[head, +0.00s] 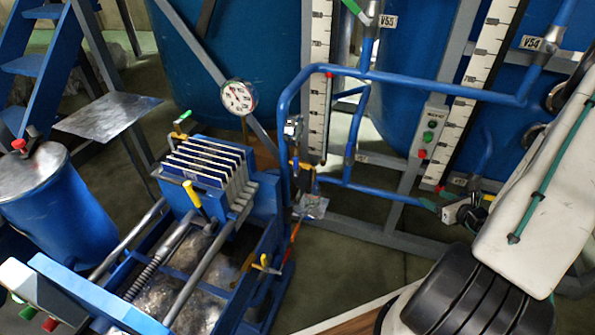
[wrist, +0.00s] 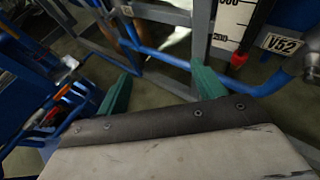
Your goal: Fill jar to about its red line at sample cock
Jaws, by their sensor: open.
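My gripper (wrist: 160,74) is open in the wrist view, its two green fingers apart with nothing between them. A small cock with a yellow handle (head: 298,165) is on the blue pipework at the centre, left of my gripper. Below it is a small grey shelf (head: 313,208). A small dark shape is between cock and shelf; I cannot tell whether it is the jar. No red line on a jar can be made out.
Blue pipes (head: 420,82) and white level scales (head: 319,75) stand before large blue tanks. A red and green button box (head: 428,132) is near my gripper. A filter press (head: 208,175), a dial gauge (head: 239,97) and a blue drum (head: 62,215) are left. Some floor (head: 360,255) is clear.

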